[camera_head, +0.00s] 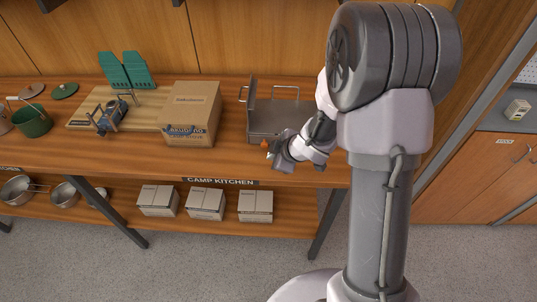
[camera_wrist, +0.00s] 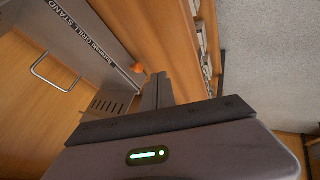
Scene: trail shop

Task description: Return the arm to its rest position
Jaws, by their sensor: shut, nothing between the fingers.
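My arm (camera_head: 376,230) rises at the right of the head view and bends down toward the wooden counter. My gripper (camera_head: 272,156) is at the counter's front edge, in front of the grey metal grill stand (camera_head: 290,117). In the wrist view the two dark fingers of my gripper (camera_wrist: 158,92) lie together with nothing between them. A small orange object (camera_head: 264,143) shows beside the fingertips, and also in the wrist view (camera_wrist: 138,69), apart from the fingers. I cannot tell what it is.
A cardboard box (camera_head: 192,112) stands left of the grill stand. Further left are a wooden board (camera_head: 88,108) with a blue-grey device, a green folded item (camera_head: 127,70) and a green pot (camera_head: 33,121). Several small boxes (camera_head: 206,204) sit on the lower shelf. The floor (camera_head: 190,260) in front is clear.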

